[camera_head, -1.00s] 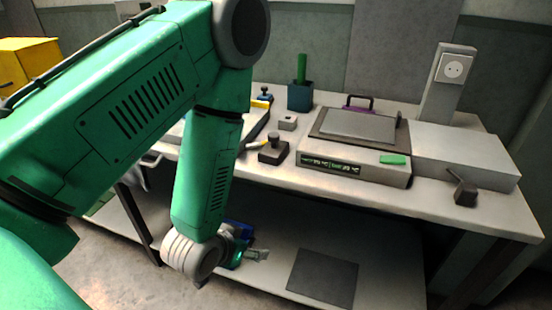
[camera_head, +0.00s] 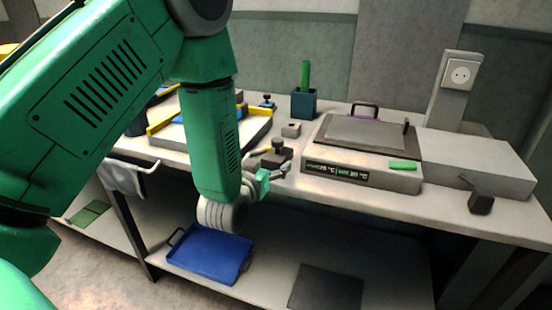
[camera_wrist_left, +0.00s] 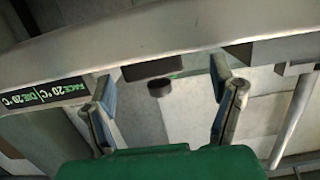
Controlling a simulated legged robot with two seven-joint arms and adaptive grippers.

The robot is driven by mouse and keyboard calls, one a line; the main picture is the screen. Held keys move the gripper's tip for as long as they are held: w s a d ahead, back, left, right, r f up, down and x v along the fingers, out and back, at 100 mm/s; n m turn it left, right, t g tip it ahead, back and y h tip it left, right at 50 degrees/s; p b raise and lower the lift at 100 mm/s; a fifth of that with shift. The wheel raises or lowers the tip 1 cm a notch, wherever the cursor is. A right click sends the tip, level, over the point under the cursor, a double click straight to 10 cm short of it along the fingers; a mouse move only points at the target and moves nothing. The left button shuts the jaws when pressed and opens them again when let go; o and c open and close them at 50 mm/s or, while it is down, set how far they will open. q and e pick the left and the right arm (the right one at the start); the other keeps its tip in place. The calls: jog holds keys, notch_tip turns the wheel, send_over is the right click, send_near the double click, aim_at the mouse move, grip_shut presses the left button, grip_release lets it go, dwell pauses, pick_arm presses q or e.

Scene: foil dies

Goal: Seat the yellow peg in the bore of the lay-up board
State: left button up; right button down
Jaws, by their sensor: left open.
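My left gripper (camera_head: 280,172) is open and empty at the bench's front edge, close to a dark block with a round knob (camera_head: 279,147). In the left wrist view its two fingers (camera_wrist_left: 165,92) stand wide apart, with a dark round knob (camera_wrist_left: 160,88) beyond the gap. A low grey board (camera_head: 256,132), perhaps the lay-up board, lies on the bench partly behind my left arm. Yellow bars (camera_head: 228,111) run along it. I cannot make out a separate yellow peg or the bore. My right gripper is not in view.
A heated plate unit (camera_head: 360,178) with a display and a green piece (camera_head: 403,165) stands right of the gripper. A dark blue cup (camera_head: 303,104) holds a green stick. A small grey block (camera_head: 291,130) stands nearby. A blue tray (camera_head: 208,252) lies on the lower shelf.

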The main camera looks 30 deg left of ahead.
aim_at(277, 155)
pick_arm(q)
jog(key=w, duration=0.4)
jog(key=shift+w+d, duration=0.15)
jog(key=shift+w, duration=0.25)
jog(key=shift+w+a+f+b, duration=0.2)
jog(key=shift+w+b, duration=0.1)
jog(key=shift+w, duration=0.1)
jog(key=shift+a, duration=0.3)
jog(key=c, duration=0.6)
jog(key=shift+d, duration=0.1)
grip_shut()
jog(key=shift+w+d+r, duration=0.1)
jog(key=shift+r, duration=0.1)
